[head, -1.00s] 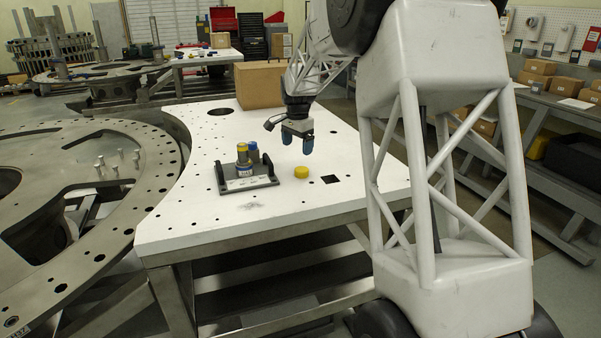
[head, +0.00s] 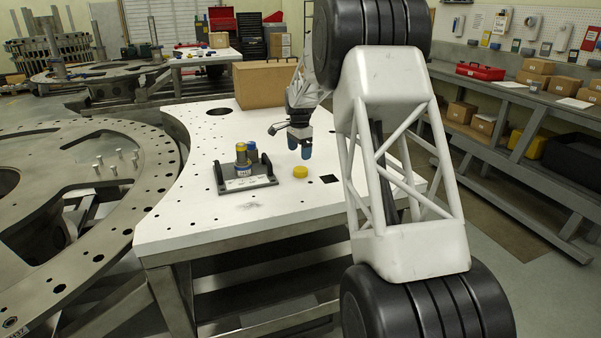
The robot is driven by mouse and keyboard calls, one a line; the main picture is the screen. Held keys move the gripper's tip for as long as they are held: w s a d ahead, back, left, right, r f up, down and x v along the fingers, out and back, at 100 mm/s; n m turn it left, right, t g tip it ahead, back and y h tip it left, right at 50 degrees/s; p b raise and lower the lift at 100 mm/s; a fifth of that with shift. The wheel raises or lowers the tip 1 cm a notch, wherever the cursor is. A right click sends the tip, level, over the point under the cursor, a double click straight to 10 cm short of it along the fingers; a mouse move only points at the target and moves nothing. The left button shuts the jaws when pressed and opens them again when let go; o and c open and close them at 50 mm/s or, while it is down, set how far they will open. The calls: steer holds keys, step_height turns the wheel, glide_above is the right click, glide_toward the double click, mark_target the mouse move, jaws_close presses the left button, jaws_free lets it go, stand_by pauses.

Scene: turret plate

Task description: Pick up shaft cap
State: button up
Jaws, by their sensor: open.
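A yellow round cap (head: 300,171), which looks like the shaft cap, lies on the white table (head: 215,215), just right of a small grey fixture tray. The cap is in full view.
A cardboard box (head: 258,87) stands at the table's back. The round metal turret plate (head: 150,190) is at left. The table's front is clear.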

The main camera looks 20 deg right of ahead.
mark_target(300, 169)
steer(key=shift+f, duration=1.3)
steer(key=shift+f, duration=2.6)
steer(key=c, duration=1.1)
steer(key=shift+o, duration=0.2)
steer(key=shift+r, duration=0.2)
